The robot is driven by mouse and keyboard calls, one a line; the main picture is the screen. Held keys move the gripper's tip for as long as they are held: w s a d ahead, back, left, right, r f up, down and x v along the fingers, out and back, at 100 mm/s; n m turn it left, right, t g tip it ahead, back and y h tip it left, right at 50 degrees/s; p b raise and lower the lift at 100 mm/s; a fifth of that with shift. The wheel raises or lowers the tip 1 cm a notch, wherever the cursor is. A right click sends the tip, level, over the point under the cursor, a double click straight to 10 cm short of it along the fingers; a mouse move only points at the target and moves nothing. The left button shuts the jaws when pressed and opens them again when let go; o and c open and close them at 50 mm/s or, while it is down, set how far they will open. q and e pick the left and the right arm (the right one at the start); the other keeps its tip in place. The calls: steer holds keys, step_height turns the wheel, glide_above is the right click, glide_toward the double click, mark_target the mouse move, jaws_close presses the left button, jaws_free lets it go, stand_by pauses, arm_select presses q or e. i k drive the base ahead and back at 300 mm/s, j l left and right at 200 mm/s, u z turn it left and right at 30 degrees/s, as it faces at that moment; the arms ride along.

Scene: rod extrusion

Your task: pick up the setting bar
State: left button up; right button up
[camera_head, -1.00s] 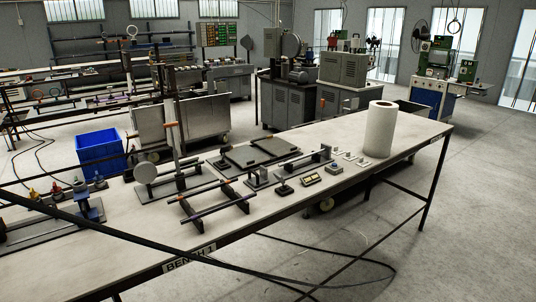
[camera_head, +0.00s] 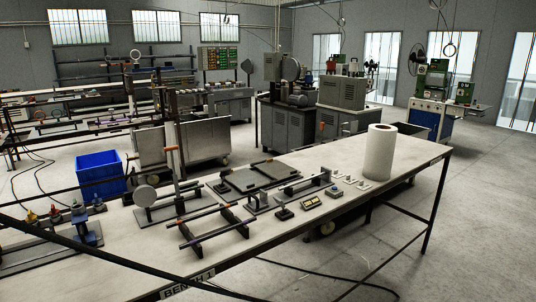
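Two slim bars lie side by side across a low dark rack on the bench (camera_head: 120,268) in the head view. The rear bar (camera_head: 203,214) is dark with an orange-red tip at its left end. The front bar (camera_head: 218,233) is dark with a purplish part near its left end. Another dark bar lies on the stand with a round disc (camera_head: 146,196) just behind. I cannot tell from its look which one is the setting bar. Neither of my grippers is in view.
A white paper roll (camera_head: 379,152) stands at the bench's right end. Flat dark plates (camera_head: 255,177), a small block with yellow faces (camera_head: 312,203) and several small fixtures lie between. A blue bin (camera_head: 101,174) stands behind the bench.

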mark_target(280, 189)
steer(key=i+j+z, duration=0.15)
steer(key=i+z, duration=0.15)
steer(key=i, duration=1.25)
